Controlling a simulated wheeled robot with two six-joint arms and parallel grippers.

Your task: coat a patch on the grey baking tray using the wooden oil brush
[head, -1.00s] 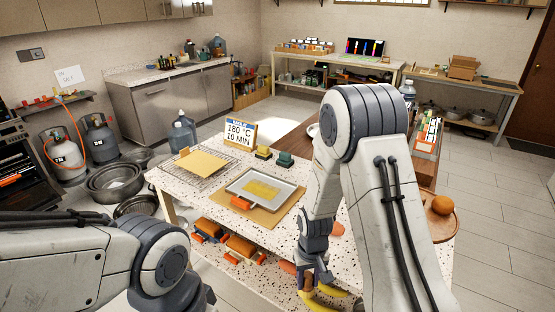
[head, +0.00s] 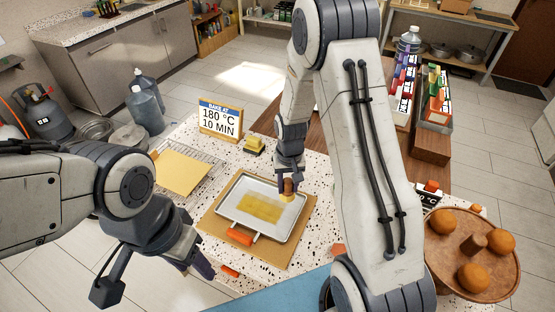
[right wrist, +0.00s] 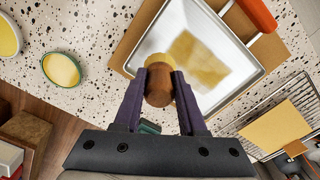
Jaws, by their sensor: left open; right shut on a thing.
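The grey baking tray (head: 276,224) lies on a brown board on the speckled table, with a yellow patch (head: 260,207) at its middle. The tray (right wrist: 240,83) and patch (right wrist: 198,60) also show in the right wrist view. My right gripper (head: 288,179) is shut on the wooden oil brush (head: 287,187), handle up and bristles down, by the tray's right side. The brush (right wrist: 158,88) sits between the fingers in the right wrist view; I cannot tell whether its bristles touch the tray. My left gripper (head: 155,280) is open and empty at the table's front left.
A sign (head: 220,120) reading 180 °C, 10 MIN stands behind the tray. A rack with a yellow sheet (head: 183,172) lies to the left. A round wooden board (head: 450,275) with orange balls is at right. Round yellow-filled dishes (right wrist: 62,70) show in the right wrist view.

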